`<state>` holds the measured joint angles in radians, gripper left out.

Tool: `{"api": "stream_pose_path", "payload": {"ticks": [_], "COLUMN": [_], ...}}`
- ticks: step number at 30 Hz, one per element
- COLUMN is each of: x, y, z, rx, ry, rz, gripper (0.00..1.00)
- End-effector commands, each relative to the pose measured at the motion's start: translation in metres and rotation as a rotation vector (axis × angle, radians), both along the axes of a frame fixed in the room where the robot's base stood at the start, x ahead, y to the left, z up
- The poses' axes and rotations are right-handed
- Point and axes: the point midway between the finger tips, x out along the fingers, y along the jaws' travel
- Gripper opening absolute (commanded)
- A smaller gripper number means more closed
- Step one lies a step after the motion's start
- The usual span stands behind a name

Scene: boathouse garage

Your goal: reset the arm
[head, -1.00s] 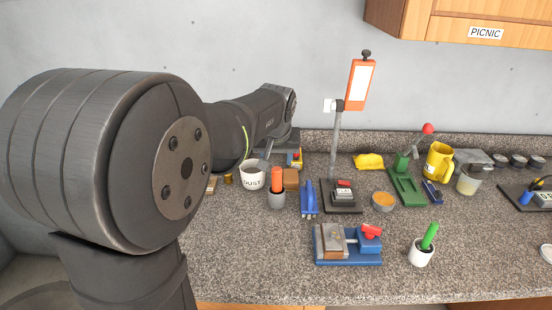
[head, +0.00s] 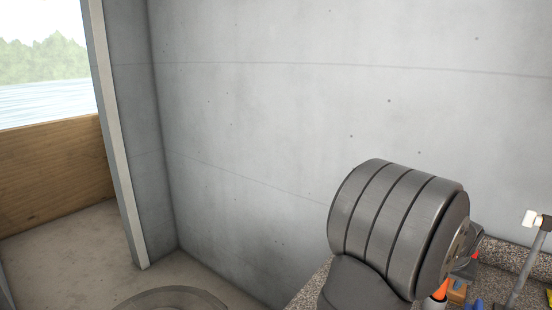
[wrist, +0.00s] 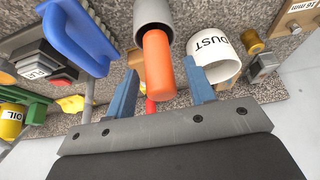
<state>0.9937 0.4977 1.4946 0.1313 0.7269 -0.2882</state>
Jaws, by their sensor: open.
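My gripper (wrist: 159,68) shows in the wrist view with its two blue fingers apart. An orange rod (wrist: 158,66) standing out of a grey cup (wrist: 152,22) appears between the fingers. I cannot tell whether it lies between them in depth, and no finger visibly grips it. In the head view the gripper is out of sight; only part of my dark arm shows at lower right.
A white DUST cup (wrist: 217,62) is close by the right finger. A blue tool (wrist: 72,38), a dark box (wrist: 42,62) and a yellow OIL mug (wrist: 12,122) lie left. In the head view, a grey post (head: 528,265) stands right; wall and floor (head: 70,240) fill the left.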

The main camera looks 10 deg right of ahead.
Motion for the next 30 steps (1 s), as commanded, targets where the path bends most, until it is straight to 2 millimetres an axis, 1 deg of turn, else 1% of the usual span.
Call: {"api": "stream_pose_path", "payload": {"ticks": [3,6,16,20,24,27,30], "x": [0.0,0.0,-0.001,-0.001,-0.001,-0.007,-0.013], "y": [0.0,0.0,0.0,0.001,0.001,0.006,0.012], "z": [0.009,0.012,0.011,0.003,-0.017,0.007,0.024], "rx": [0.001,0.001,0.002,0.004,0.005,-0.003,-0.001], "ry": [0.001,0.0,0.002,0.003,0.003,-0.001,0.0], "rz": [0.0,-0.001,-0.001,0.0,0.0,0.0,-0.001], "gripper": [0.49,0.49,0.49,0.49,0.49,0.49,0.49]}}
